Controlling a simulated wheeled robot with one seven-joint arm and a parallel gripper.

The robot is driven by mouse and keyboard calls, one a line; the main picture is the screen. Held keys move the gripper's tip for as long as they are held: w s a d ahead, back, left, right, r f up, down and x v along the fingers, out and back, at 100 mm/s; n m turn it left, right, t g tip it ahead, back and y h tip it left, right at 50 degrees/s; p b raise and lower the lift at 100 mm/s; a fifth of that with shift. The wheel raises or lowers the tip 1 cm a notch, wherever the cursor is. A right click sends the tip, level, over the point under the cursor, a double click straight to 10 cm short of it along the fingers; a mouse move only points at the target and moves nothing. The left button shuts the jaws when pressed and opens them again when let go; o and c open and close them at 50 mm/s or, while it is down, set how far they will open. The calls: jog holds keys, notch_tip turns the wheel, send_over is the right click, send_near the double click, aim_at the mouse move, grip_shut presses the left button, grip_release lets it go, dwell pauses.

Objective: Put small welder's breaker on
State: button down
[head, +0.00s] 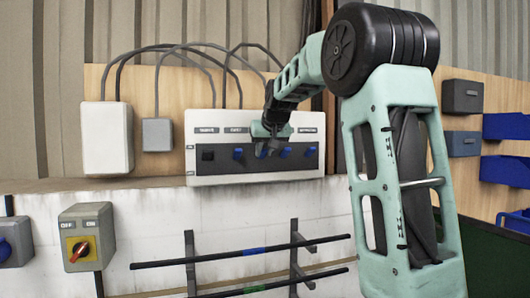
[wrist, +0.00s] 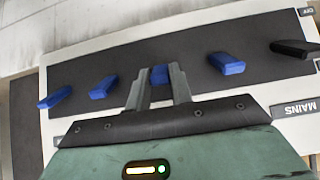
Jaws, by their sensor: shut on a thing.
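A white breaker panel (head: 255,177) on the wall has a dark strip with a row of toggles. At its left is a black toggle (head: 208,155), beside the MAINS label in the wrist view (wrist: 300,107). Blue toggles follow, including one just left of my gripper (head: 238,153) and two to its right. My gripper (head: 266,150) is at the strip, its fingers closed around the middle blue toggle (wrist: 160,75). The other blue toggles stand clear of the fingers. I cannot read which label is the small welder's; my arm hides part of the label row.
A grey box with a red-and-yellow rotary switch (head: 82,248) is at lower left. A white box (head: 107,138) and a small grey box (head: 156,134) are left of the panel. Horizontal bars (head: 240,252) stand below it. Blue bins (head: 505,170) are at the right.

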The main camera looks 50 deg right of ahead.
jog(key=shift+w+d+r+g, duration=0.1)
jog(key=shift+r+g, duration=0.15)
jog(key=shift+g, duration=0.05)
dwell(0.4)
jog(key=c, duration=1.2)
grip_release()
jog(key=shift+c, duration=0.2)
jog(key=shift+f, duration=0.1)
jog(key=b+v, duration=0.5)
jog(key=v, duration=1.2)
jog(key=shift+r, duration=0.3)
